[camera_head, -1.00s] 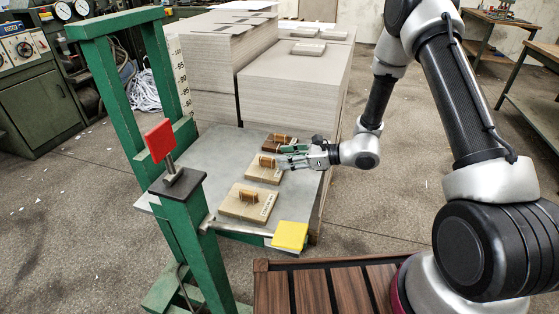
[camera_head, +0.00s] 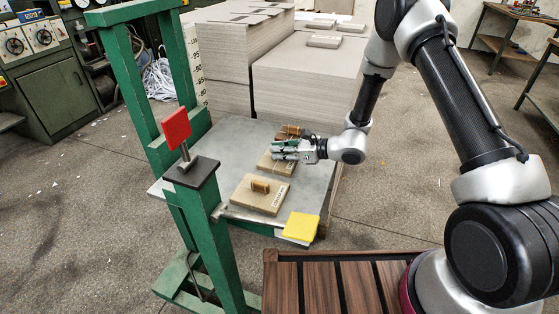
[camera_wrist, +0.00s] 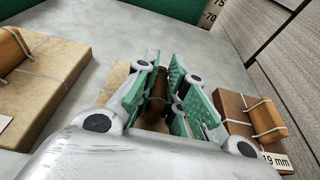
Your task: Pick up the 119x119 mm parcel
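Three parcels with handles stand in a row on the metal table. My gripper (camera_head: 277,150) is over the middle tan parcel (camera_head: 277,166), fingers on either side of its brown handle (camera_wrist: 157,95). The fingers look open; contact with the handle cannot be told. This parcel (camera_wrist: 112,78) is mostly hidden by my gripper in the wrist view, and its label does not show there. The darker brown parcel (camera_wrist: 232,103) lies to the right in the wrist view, with a label ending "19 mm" (camera_wrist: 276,160). It is behind my gripper in the head view.
A larger tan parcel (camera_head: 262,195) lies nearer the front; it shows at left in the wrist view (camera_wrist: 45,75). A yellow pad (camera_head: 300,227) sits at the table corner. Greyboard stacks (camera_head: 310,85) stand behind. A green frame with a red block (camera_head: 176,128) stands left.

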